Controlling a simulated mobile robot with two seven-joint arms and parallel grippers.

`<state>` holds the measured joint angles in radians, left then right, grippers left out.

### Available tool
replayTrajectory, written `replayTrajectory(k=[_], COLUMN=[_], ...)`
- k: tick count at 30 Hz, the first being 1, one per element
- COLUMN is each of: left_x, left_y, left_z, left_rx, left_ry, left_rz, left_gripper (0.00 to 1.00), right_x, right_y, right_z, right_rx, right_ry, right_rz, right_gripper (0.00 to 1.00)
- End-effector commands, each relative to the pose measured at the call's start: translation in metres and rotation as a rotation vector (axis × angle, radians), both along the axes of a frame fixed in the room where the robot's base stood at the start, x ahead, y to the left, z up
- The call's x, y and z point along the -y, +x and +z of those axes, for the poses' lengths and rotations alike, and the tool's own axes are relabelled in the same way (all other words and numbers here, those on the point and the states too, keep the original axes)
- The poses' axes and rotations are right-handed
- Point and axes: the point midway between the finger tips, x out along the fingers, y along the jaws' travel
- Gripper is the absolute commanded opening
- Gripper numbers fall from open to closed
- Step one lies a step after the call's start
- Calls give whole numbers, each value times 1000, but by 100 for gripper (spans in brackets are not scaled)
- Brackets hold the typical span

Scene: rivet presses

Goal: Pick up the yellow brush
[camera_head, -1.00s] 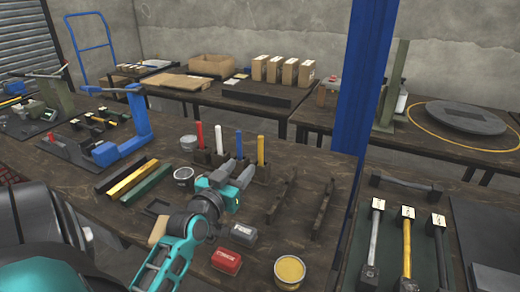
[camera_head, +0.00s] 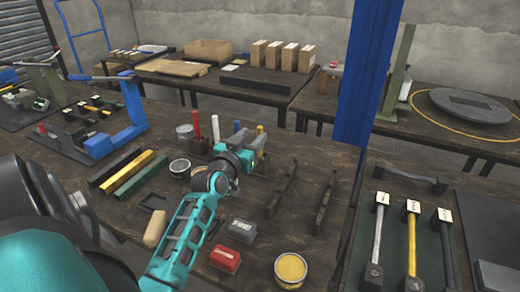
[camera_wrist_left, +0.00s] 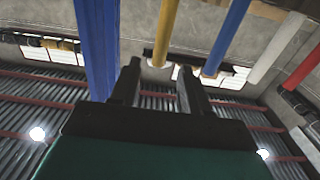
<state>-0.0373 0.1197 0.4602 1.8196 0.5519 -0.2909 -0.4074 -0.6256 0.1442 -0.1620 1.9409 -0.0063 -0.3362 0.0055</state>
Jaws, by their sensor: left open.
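The yellow brush (camera_head: 260,129) stands upright at the right end of a row of coloured handles; only its top shows in the head view, the rest being hidden behind my left gripper (camera_head: 257,143). In the left wrist view the yellow handle (camera_wrist_left: 166,32) rises ahead, roughly in line with the gap between the fingers. My left gripper (camera_wrist_left: 160,88) is open, with nothing between its fingers. I cannot tell whether it touches the brush. My right gripper is not in view.
Blue (camera_head: 236,127), white (camera_head: 215,128) and red (camera_head: 197,125) handles stand left of the brush. Two dark rails (camera_head: 281,191) lie to the right. A red box (camera_head: 225,259), a grey box (camera_head: 242,230) and a yellow-filled tin (camera_head: 290,269) are nearer. A blue post (camera_head: 365,75) stands right.

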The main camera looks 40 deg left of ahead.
Motion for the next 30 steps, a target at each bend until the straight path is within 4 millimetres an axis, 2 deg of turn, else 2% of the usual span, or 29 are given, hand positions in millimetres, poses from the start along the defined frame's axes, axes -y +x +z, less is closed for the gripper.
replayTrajectory(k=[12,22,30], left_x=[-13,-14,-14], left_y=[45,51,51], left_z=[-10,-11,-11], left_rx=[2,0,0], left_ry=[1,1,1], left_rz=[1,0,0], left_gripper=[46,46,20], right_x=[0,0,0], right_y=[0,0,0], right_z=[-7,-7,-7], right_rx=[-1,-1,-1], right_ry=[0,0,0], right_rz=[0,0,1], right_gripper=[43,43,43])
